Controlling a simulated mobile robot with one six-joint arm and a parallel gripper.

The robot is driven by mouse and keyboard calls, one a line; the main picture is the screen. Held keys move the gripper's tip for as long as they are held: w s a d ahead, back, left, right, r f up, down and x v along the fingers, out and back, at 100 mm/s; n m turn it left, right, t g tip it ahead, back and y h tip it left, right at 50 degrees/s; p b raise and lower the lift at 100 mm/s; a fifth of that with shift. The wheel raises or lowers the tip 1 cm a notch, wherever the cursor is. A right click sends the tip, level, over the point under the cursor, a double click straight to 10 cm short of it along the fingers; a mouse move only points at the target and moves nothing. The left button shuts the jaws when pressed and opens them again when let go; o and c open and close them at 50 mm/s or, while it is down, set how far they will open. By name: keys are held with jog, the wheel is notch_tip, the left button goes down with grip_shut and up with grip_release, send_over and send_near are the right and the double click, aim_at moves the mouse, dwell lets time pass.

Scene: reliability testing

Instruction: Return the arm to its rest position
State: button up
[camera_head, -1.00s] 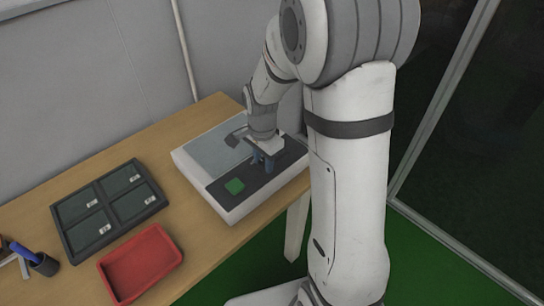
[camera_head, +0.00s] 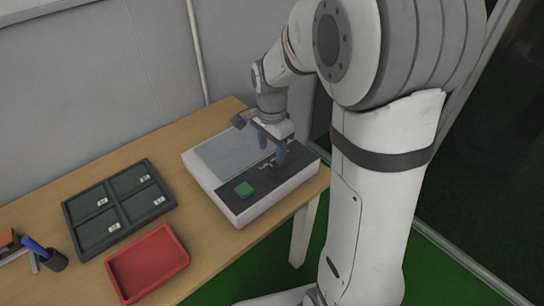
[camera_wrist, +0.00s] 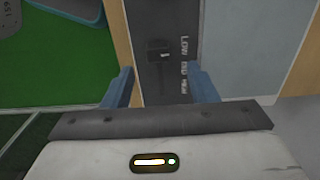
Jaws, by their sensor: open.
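My gripper (camera_head: 272,150) is above the dark panel of a white and grey machine (camera_head: 236,213) on the wooden table. Its two blue fingers are apart with nothing between them. In the wrist view my gripper (camera_wrist: 160,88) is open over the dark panel (camera_wrist: 165,25), which carries a small knob or switch (camera_wrist: 159,52) and printed words, one reading "LOW". My arm reaches from the right to the machine. A green block or button (camera_head: 243,189) is on the panel, left of my gripper.
A dark tray with several compartments (camera_head: 118,210) and an empty red tray (camera_head: 148,262) are left of the machine. A wall stands behind the table (camera_head: 215,240). Green floor (camera_head: 285,280) shows in front.

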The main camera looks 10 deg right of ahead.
jog(key=shift+r, duration=0.45)
jog(key=shift+s+r, duration=0.2)
jog(key=s+d+r+n+t+p, duration=0.1)
jog(key=s+r+n, duration=0.3)
jog(key=s+n, duration=0.2)
jog(key=s+r+n+t+p, duration=0.1)
jog(key=s+r+n, duration=0.3)
jog(key=s, duration=0.6)
jog(key=n, duration=0.2)
jog(key=shift+s+d+n+t, duration=0.3)
jog(key=shift+s+d, duration=0.1)
jog(key=shift+c, duration=0.4)
dwell(0.4)
